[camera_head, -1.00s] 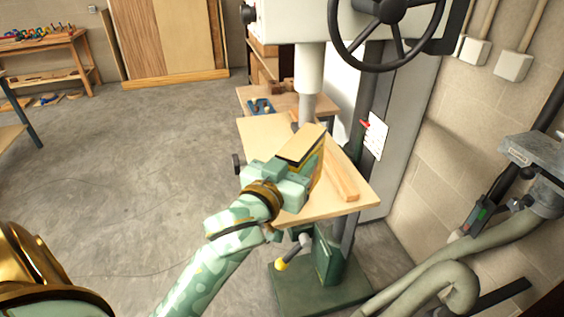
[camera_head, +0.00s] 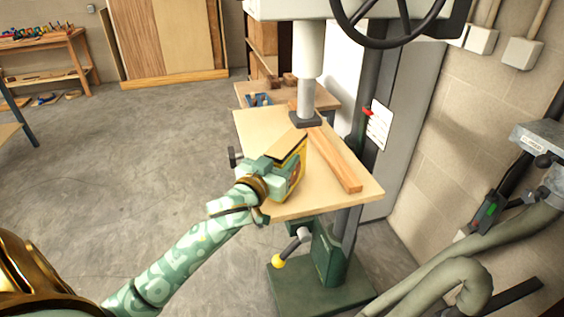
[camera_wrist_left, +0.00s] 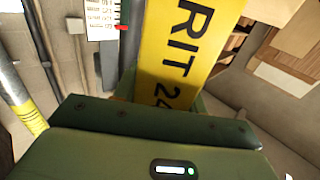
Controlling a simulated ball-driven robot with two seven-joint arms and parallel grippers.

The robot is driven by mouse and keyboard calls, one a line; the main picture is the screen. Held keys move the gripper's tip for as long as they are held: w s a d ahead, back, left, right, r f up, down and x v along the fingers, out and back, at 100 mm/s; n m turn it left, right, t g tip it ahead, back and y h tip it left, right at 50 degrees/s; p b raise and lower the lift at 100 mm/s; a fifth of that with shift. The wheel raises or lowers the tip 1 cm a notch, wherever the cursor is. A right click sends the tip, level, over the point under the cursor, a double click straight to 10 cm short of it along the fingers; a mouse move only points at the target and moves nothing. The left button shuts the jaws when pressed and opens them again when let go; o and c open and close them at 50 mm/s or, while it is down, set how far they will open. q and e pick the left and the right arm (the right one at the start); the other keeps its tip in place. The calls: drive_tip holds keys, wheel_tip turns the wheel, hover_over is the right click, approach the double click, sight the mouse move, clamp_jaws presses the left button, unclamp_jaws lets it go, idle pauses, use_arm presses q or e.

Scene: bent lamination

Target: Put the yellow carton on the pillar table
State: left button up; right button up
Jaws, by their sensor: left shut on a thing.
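The yellow carton (camera_head: 297,168) is in my left gripper (camera_head: 285,172), over the near left part of the pillar table (camera_head: 330,203). The gripper is shut on it. The carton's top looks dark tan and its side yellow. In the left wrist view the carton (camera_wrist_left: 185,45) shows large black lettering and fills the upper middle. The pillar table is a pale wooden board on a drill-press column. I cannot tell whether the carton's underside touches the board. My right gripper is not in view.
A wooden strip (camera_head: 338,163) lies along the right part of the board. The drill-press spindle (camera_head: 306,95) comes down at the board's back. A lever with a yellow knob (camera_head: 279,261) sticks out below the front edge. The board's front right is clear.

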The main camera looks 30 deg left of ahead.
use_arm(q)
drive_tip(key=o, duration=1.1)
drive_tip(key=shift+o, duration=0.2)
drive_tip(key=shift+s+r, duration=0.1)
drive_tip(key=shift+s, duration=0.15)
drive_tip(key=s+d+p, duration=0.1)
drive_tip(key=s, duration=1)
drive_tip(key=shift+s, duration=0.3)
